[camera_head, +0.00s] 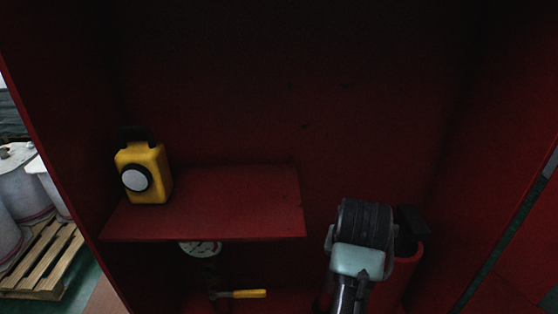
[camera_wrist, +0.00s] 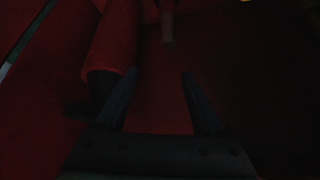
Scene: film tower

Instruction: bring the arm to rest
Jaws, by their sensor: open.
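My gripper (camera_wrist: 160,72) shows in the wrist view with its two dark fingers spread apart. Nothing sits between them except the dark red surface beyond. In the head view my arm reaches into the lower right of a red cabinet (camera_head: 290,95), and its end is hidden behind its own links. A red cylinder (camera_head: 413,268) stands just right of my arm. A red cylinder also shows in the wrist view (camera_wrist: 110,45), beyond and left of the fingers; the picture is too dark to tell whether they touch it.
A yellow lantern (camera_head: 152,190) stands on the left of the red shelf (camera_head: 235,205). Below the shelf are a round gauge (camera_head: 200,248) and a yellow-handled tool (camera_head: 248,294). Cabinet walls close in on the left and right. Above the shelf is open space. A pallet (camera_head: 40,262) with pale drums lies outside left.

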